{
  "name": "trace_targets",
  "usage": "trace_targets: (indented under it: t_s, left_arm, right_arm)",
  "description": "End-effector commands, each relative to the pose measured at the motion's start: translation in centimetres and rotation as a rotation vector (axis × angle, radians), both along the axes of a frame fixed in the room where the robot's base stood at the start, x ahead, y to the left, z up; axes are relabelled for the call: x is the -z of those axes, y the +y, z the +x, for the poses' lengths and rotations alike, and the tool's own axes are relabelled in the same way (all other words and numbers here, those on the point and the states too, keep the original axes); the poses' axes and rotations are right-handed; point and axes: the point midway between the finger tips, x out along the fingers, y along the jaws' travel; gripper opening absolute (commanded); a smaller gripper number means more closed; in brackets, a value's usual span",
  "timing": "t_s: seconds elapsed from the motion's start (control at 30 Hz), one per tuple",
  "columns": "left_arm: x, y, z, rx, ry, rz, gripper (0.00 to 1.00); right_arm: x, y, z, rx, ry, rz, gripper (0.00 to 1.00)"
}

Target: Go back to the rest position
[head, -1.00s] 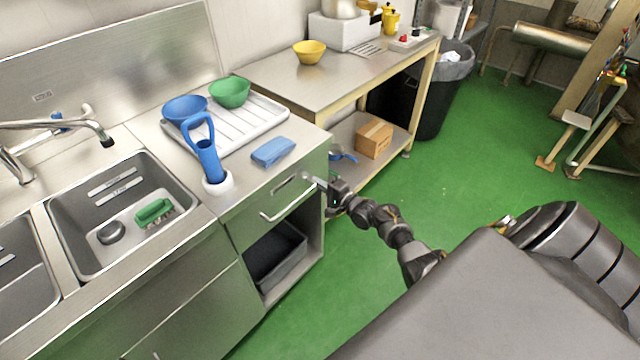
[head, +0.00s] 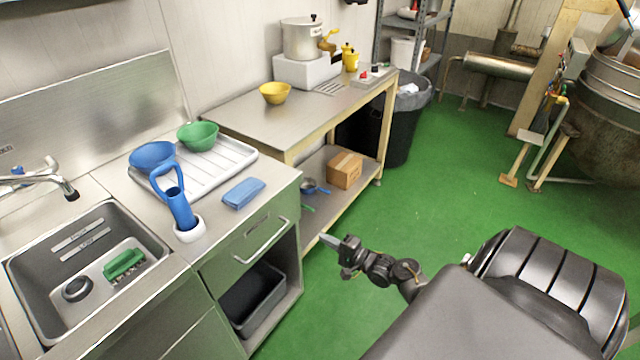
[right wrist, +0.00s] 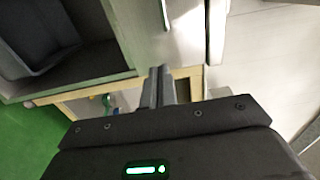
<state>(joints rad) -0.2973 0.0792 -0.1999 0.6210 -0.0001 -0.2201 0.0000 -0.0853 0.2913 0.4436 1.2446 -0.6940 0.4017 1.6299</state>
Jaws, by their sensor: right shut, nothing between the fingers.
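My right gripper (head: 332,241) is in the head view, over the green floor to the right of the steel sink counter. Its fingers are together and empty, and they point left toward the counter's drawer handle (head: 262,240), apart from it. In the right wrist view the closed fingers (right wrist: 158,78) show in front of the counter side and shelf. The right arm reaches back to my body at the lower right. My left gripper does not show.
The drawer looks closed above an open bay with a grey bin (head: 252,298). A blue bowl (head: 152,156), a green bowl (head: 198,136) and a blue cloth (head: 244,193) are on the counter. A cardboard box (head: 344,169) sits on the table's lower shelf. The green floor (head: 440,200) is open to the right.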

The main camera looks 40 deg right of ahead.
Motion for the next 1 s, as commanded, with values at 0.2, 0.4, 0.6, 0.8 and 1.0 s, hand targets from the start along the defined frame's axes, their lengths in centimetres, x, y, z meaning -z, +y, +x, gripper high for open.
trace_targets:
  t_s: [0.2,0.4,0.6,0.8,1.0]
  left_arm:
    - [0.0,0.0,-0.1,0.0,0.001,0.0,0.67]
    - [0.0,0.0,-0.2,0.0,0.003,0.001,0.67]
    - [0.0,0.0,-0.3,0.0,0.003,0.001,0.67]
    - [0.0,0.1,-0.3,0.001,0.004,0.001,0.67]
    - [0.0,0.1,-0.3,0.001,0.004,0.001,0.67]
  right_arm:
    - [0.0,0.1,0.0,-0.001,0.0,0.001,0.0]
    - [0.2,0.0,0.1,0.001,-0.008,-0.084,0.0]
    - [7.2,-1.5,-0.9,0.038,0.133,-0.583,0.0]
    - [21.5,1.8,-8.8,-0.188,0.454,-1.094,0.0]
    - [31.6,6.6,-21.0,-0.571,0.679,-1.396,0.0]
